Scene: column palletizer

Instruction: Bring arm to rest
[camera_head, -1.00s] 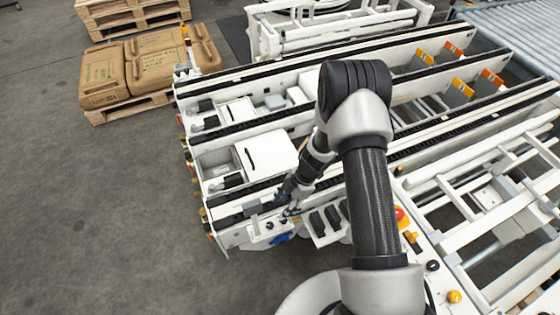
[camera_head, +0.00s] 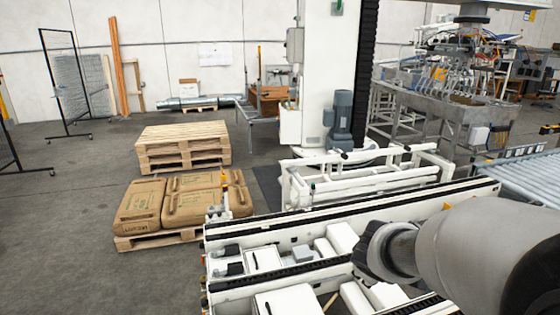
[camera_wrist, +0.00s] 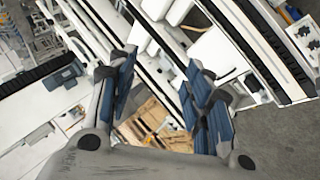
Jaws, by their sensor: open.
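My gripper (camera_wrist: 160,88) shows in the wrist view with its two blue-grey fingers spread apart. It is open, and nothing is held between the fingers. White machine frames and a patch of wooden slats (camera_wrist: 150,122) show beyond and between the fingers. In the head view my arm (camera_head: 450,255) reaches in from the lower right, above the white conveyor machine (camera_head: 290,232). My gripper does not show in the head view.
Brown sacks (camera_head: 207,197) lie on a pallet left of the conveyor machine. Empty stacked pallets (camera_head: 182,146) stand behind them. A tall white column (camera_head: 325,75) rises behind the machine. A roller conveyor (camera_head: 525,177) is at the right. The left floor is largely clear.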

